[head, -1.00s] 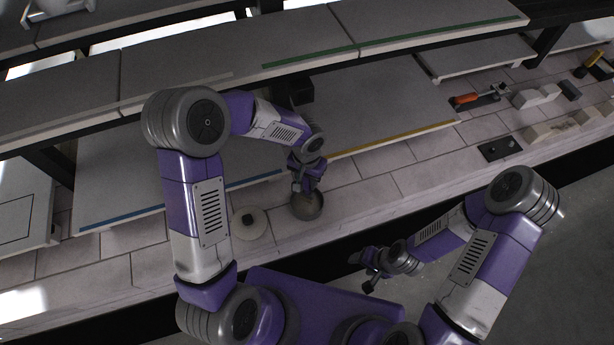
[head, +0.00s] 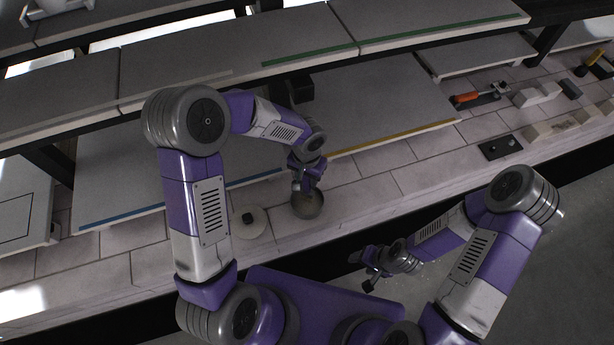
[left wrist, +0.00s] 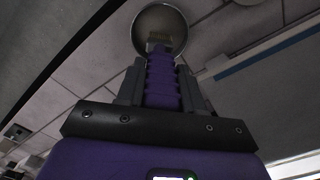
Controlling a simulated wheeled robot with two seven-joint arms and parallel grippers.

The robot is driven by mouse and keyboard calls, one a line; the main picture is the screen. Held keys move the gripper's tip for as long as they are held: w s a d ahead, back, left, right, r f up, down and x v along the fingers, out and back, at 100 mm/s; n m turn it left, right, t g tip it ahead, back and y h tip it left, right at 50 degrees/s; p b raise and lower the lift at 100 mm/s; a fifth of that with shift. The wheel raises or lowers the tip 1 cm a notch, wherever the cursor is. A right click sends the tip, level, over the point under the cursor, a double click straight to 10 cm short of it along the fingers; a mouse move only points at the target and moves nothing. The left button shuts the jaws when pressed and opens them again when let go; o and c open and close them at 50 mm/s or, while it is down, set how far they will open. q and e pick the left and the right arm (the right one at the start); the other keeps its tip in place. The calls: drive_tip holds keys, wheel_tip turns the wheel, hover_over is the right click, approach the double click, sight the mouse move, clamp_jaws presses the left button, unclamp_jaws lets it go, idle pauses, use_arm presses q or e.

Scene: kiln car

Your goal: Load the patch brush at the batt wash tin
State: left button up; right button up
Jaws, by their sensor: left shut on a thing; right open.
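The batt wash tin (head: 309,211) is a round, open, grey-brown vessel on the tiled deck near its front edge. My left gripper (head: 302,188) is directly over it, pointing down. In the left wrist view the left gripper (left wrist: 160,88) is shut on the patch brush, whose greyish end (left wrist: 158,46) shows against the tin's round opening (left wrist: 160,18). I cannot tell whether the bristles touch the wash. My right gripper (head: 368,270) is open and empty, in front of the deck, away from the tin.
A pale round disc with a dark knob (head: 258,226) lies left of the tin. Grey batts (head: 385,100) lie behind, with a raised shelf (head: 290,45) above. An orange-handled tool (head: 466,98), a dark plate (head: 499,148) and pale blocks (head: 540,133) sit at right.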

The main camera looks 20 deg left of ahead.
use_arm(q)
drive_tip(key=shift+f+b, duration=0.5)
drive_tip(key=shift+f, duration=0.05)
idle(1.4)
drive_tip(key=shift+r, duration=0.1)
drive_tip(key=shift+r+p, duration=2.65)
drive_tip(key=shift+r, duration=0.85)
